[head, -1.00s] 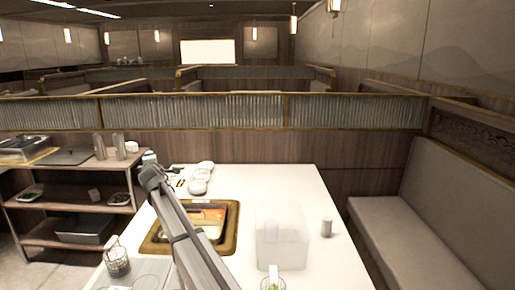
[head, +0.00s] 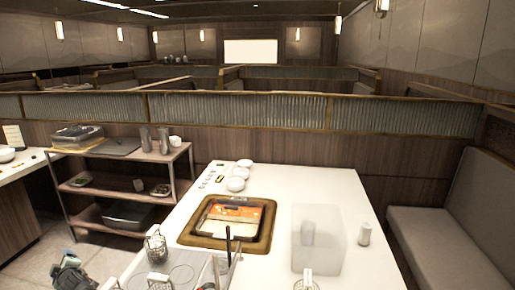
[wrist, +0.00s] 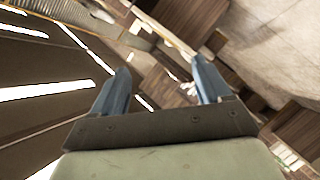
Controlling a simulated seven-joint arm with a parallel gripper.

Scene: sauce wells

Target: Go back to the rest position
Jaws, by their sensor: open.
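My gripper (wrist: 162,85) shows in the wrist view with its two blue-grey fingers spread apart and nothing between them. Beyond the fingers the wrist view shows a tilted view of the room, with wood panels and pale floor. In the head view, a grey and dark part of my arm (head: 70,275) shows at the lower left edge, left of the white table (head: 345,183) and apart from it. The fingertips cannot be made out there. A brown-rimmed well (head: 270,222) with orange-red and pale contents is set in the table.
A translucent bin (head: 318,250) and a small shaker (head: 365,234) stand on the table's right. White bowls (head: 238,178) sit at the back. A wire holder (head: 156,247) and a tray with round wells (head: 180,274) are in front. A shelf cart (head: 120,180) stands left; a bench (head: 435,225) stands right.

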